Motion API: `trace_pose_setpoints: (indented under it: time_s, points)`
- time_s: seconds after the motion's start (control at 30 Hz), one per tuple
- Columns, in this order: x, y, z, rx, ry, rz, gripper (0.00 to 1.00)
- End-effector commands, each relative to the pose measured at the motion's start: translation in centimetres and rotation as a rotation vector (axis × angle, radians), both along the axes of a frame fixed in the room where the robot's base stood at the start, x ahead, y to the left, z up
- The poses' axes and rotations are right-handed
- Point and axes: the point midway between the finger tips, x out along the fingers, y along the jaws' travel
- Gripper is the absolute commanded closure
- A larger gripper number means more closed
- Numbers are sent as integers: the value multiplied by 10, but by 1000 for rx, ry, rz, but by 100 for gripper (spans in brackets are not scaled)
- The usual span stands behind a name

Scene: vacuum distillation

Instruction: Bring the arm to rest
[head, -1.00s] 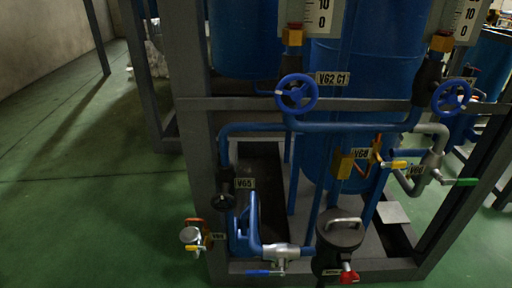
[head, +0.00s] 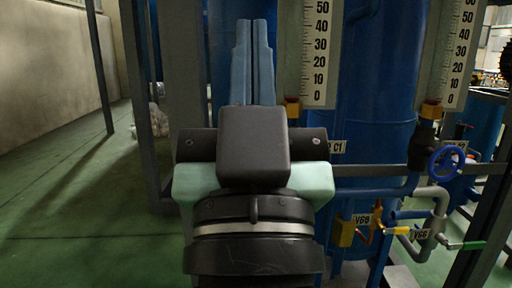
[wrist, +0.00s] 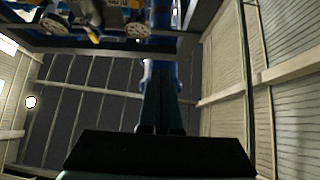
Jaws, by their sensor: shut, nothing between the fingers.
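My gripper (head: 254,28) stands upright in the middle left of the head view, its two blue-grey fingers pointing up and lying close together. It is shut and nothing shows between the fingers. The black wrist and pale green mount below it hide part of the rig. In the wrist view my gripper (wrist: 163,70) points away from the camera, towards windows and wall panels.
A steel-framed rig with blue tanks (head: 378,75) stands behind my gripper. It carries level scales (head: 318,50), a blue handwheel valve (head: 447,160) and a yellow-handled valve (head: 397,231) at the right. Green floor (head: 70,200) is open at the left.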

Motion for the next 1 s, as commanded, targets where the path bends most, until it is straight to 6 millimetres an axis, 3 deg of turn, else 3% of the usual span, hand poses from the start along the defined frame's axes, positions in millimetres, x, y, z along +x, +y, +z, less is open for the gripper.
trace_pose_setpoints:
  time_s: [0.03,0.07,0.1,0.37,1.0]
  points:
    - [-22,-2,25,1,-63,-13,100]
    - [-34,-4,36,2,-92,-22,100]
    - [-30,-4,52,3,-80,-22,100]
    - [-27,-3,119,3,-72,-19,100]
    - [-26,-3,313,2,-70,-17,100]
